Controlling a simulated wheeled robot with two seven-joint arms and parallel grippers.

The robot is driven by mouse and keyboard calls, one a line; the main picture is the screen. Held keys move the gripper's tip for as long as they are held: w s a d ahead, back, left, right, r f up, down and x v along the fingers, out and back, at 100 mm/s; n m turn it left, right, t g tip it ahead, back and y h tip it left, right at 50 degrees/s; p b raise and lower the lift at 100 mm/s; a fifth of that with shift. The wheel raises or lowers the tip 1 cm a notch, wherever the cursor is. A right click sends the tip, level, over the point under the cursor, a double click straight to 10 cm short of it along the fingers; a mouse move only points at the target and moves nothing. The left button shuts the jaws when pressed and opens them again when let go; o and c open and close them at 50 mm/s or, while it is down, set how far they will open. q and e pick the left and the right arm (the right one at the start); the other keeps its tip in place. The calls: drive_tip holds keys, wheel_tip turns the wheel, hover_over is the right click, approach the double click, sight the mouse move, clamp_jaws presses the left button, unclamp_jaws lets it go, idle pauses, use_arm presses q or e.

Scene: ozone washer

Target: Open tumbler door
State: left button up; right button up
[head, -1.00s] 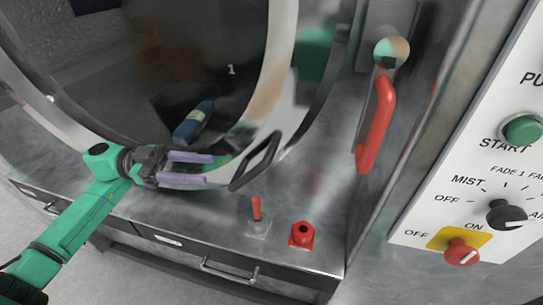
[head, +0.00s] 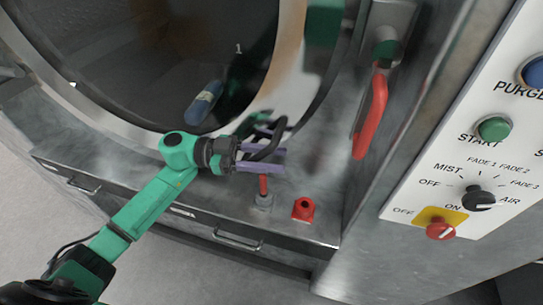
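The round tumbler door (head: 150,60) with dark glass fills the upper left of the head view and looks closed. Its black loop handle (head: 277,136) is at the lower right of the door rim. My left gripper (head: 284,147) is at this handle, with its purple fingers apart, one above the other. The handle appears to lie between or just in front of the fingers; I cannot tell whether they touch it. My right gripper is not in view.
A red-tipped toggle (head: 264,184) and a red knob (head: 303,209) stand just below the gripper. A red lever (head: 371,115) is on the right. A control panel (head: 470,165) is at the far right. Drawers (head: 185,212) run below.

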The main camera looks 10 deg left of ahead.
use_arm(q)
clamp_jaws()
idle(1.2)
